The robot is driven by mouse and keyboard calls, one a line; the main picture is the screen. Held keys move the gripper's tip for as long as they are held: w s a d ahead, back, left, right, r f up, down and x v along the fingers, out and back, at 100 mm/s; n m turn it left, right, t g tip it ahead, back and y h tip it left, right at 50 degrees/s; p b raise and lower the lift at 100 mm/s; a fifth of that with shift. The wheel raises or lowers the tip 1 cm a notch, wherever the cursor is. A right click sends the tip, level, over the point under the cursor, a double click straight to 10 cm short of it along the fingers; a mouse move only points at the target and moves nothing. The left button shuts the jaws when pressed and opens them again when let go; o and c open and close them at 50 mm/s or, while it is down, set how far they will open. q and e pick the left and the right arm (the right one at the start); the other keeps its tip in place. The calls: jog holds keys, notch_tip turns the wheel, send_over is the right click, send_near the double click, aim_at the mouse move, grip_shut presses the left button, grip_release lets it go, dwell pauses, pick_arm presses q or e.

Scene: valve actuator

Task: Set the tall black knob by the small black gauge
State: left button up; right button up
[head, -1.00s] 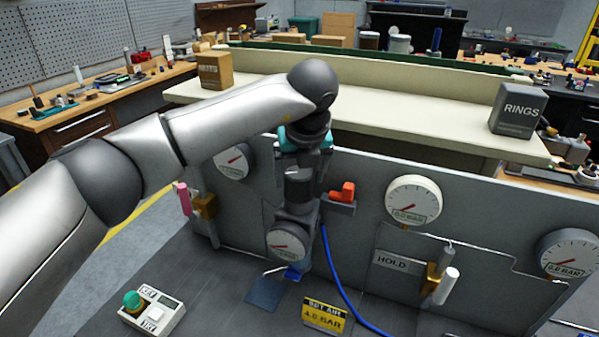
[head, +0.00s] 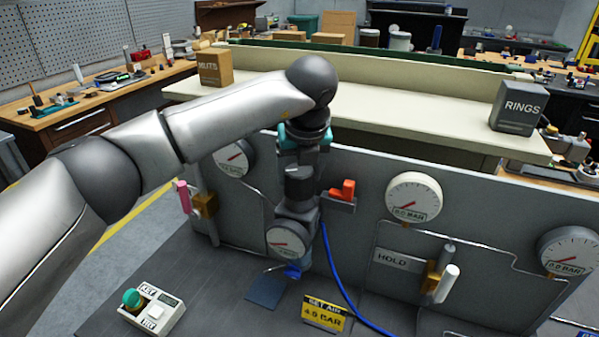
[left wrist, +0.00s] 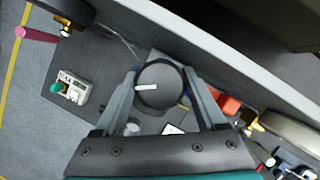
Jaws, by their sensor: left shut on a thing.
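The tall black knob (left wrist: 160,86) shows in the left wrist view as a round dark top with a white pointer line, pointing roughly sideways. My left gripper (left wrist: 157,84) is shut on it, one finger on each side. In the head view my left gripper (head: 298,208) reaches down in front of the grey panel and hides most of the knob. The small black gauge (head: 287,243), with a white dial and red needle, stands just below the gripper. Its fine scale is too small to read. My right gripper is not in view.
A yellow-and-black sign (head: 325,315) reads SET AIR 4.0 BAR. An orange-red lever (head: 345,190) sits close right of the gripper, and a blue hose (head: 340,285) runs down beside it. A white control box (head: 152,307) with a green button stands at the front left.

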pick_arm(q)
jog(key=shift+w+f+m+h+b, duration=0.1)
jog(key=shift+m+h+b, duration=0.3)
jog(key=shift+m+b, duration=0.85)
jog(key=shift+m+h+b, duration=0.3)
jog(key=shift+m+b, duration=0.35)
jog(key=shift+b, duration=0.2)
jog(key=shift+m+h+b, duration=0.4)
jog(key=shift+m+b, duration=0.2)
jog(key=shift+m, duration=0.4)
jog(key=shift+r+m+g+h, duration=0.2)
jog(key=shift+m+g+h, duration=0.1)
jog(key=shift+m, duration=0.7)
jog(key=o, duration=1.1)
